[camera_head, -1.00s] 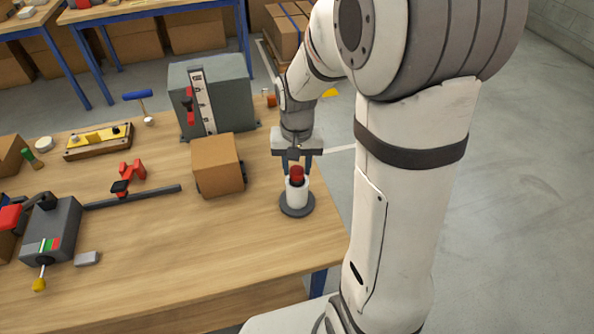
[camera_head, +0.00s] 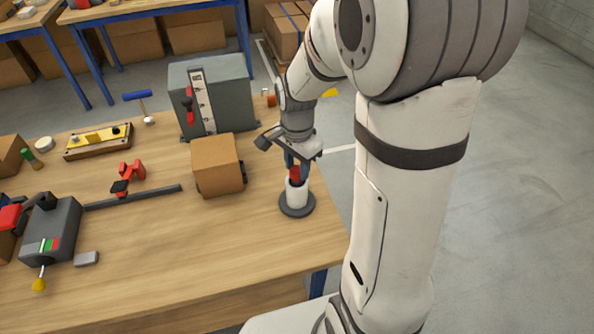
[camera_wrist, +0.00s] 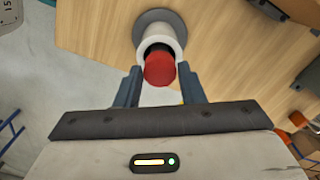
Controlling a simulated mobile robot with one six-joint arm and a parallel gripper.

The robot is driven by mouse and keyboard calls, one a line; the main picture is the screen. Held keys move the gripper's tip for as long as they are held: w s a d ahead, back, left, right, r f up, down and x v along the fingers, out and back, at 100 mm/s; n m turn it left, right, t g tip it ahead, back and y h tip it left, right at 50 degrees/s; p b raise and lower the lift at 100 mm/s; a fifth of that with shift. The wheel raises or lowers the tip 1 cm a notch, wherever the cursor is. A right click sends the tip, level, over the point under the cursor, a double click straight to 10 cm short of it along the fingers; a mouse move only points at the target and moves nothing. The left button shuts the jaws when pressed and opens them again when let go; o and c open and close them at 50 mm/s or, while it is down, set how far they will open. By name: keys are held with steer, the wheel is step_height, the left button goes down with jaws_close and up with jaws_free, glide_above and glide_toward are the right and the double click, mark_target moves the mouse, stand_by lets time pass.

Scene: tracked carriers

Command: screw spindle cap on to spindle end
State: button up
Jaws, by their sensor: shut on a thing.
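The spindle is a white upright cylinder (camera_head: 297,195) on a round dark grey base (camera_head: 297,208), near the right edge of the wooden table. The red cap (camera_head: 295,174) sits at the spindle's top, upright. In the wrist view the red cap (camera_wrist: 159,68) shows between my two fingers, with the white spindle (camera_wrist: 160,38) beyond it. My gripper (camera_head: 297,172) points down over the spindle and is shut on the red cap. The join of cap and spindle end is hidden, so I cannot tell how deep the cap sits.
A brown box (camera_head: 218,166) stands left of the spindle, with a grey cabinet (camera_head: 212,95) behind it. A red clamp (camera_head: 130,174) and a grey box with a yellow-knobbed lever (camera_head: 52,230) lie farther left. The table front is clear.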

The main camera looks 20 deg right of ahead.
steer(key=m, duration=0.4)
steer(key=shift+m, duration=0.4)
steer(key=m, duration=0.4)
steer(key=shift+m, duration=0.4)
steer(key=m, duration=0.3)
steer(key=shift+m, duration=0.4)
steer(key=m, duration=0.5)
steer(key=o, duration=0.5)
steer(key=shift+c, duration=0.2)
steer(key=o, duration=0.5)
